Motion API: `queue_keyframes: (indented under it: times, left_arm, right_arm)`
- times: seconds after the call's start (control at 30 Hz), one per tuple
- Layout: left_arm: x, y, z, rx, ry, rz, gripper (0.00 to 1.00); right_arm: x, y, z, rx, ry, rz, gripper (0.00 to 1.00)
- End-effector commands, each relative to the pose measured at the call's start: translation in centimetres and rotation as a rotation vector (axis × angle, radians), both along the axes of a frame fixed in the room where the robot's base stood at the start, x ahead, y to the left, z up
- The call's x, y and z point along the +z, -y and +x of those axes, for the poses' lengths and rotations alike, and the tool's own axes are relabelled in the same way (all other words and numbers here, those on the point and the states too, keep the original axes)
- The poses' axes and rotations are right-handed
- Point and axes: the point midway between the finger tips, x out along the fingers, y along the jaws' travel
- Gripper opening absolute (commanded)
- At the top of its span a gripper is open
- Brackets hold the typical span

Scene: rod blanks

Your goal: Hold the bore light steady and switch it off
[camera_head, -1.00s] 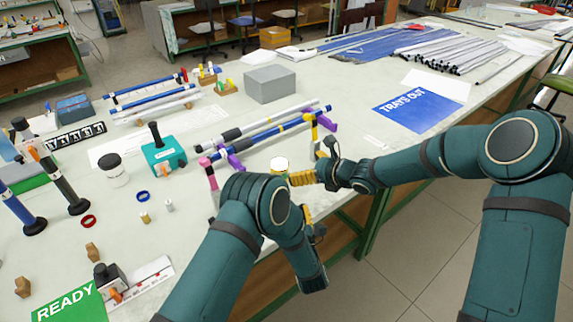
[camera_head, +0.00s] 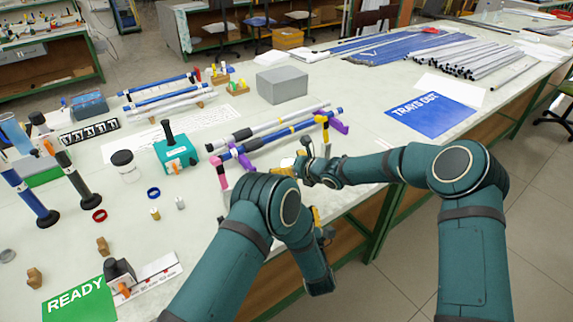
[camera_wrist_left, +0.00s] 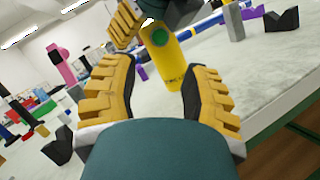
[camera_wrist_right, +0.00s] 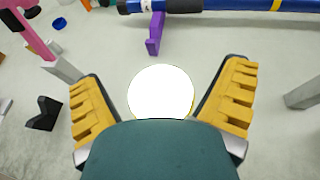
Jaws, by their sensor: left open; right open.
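The bore light is a short yellow cylinder (camera_wrist_left: 168,62) with a round green button on its side, standing on the bench in the left wrist view. Its lit white face (camera_wrist_right: 160,92) glows in the right wrist view, and it shows partly hidden in the head view (camera_head: 287,162). My right gripper (camera_wrist_right: 164,80) is open, its fingers on either side of the light with gaps visible. My left gripper (camera_wrist_left: 162,78) is open, pointing at the light's button side, with the light beyond its fingertips. In the head view my left arm hides most of the left gripper.
A grey box (camera_head: 282,84) and a teal device (camera_head: 176,153) stand farther back. The bench's front edge is close.

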Motion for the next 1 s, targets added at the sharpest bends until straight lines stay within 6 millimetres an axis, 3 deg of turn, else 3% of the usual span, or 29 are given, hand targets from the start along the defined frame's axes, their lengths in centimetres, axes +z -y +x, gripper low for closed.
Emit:
queue_keyframes:
  times: [0.13, 0.3, 0.37, 0.7, 0.83, 1.0]
  left_arm:
    - [0.00, 0.00, 0.00, 0.000, 0.000, 0.000, 0.46]
    - [0.00, 0.00, 0.00, 0.000, 0.000, 0.000, 0.46]
    - [0.00, 0.00, 0.00, 0.000, 0.000, 0.000, 0.46]
    - [0.00, 0.00, 0.00, 0.000, 0.000, 0.000, 0.45]
    - [0.00, 0.00, 0.00, 0.000, 0.000, 0.000, 0.00]
    - [0.00, 0.00, 0.00, 0.000, 0.000, 0.000, 0.00]
  right_arm:
    - [0.02, 0.00, -0.02, 0.000, 0.000, 0.000, 0.93]
    - [0.01, 0.01, -0.03, 0.000, 0.000, 0.000, 0.33]
    - [0.02, 0.02, -0.03, 0.000, 0.000, 0.000, 0.15]
    - [0.07, 0.02, -0.02, 0.000, 0.001, 0.001, 0.09]
    - [0.07, 0.02, -0.02, 0.000, 0.001, 0.001, 0.09]
    - [0.07, 0.02, -0.02, 0.000, 0.001, 0.001, 0.09]
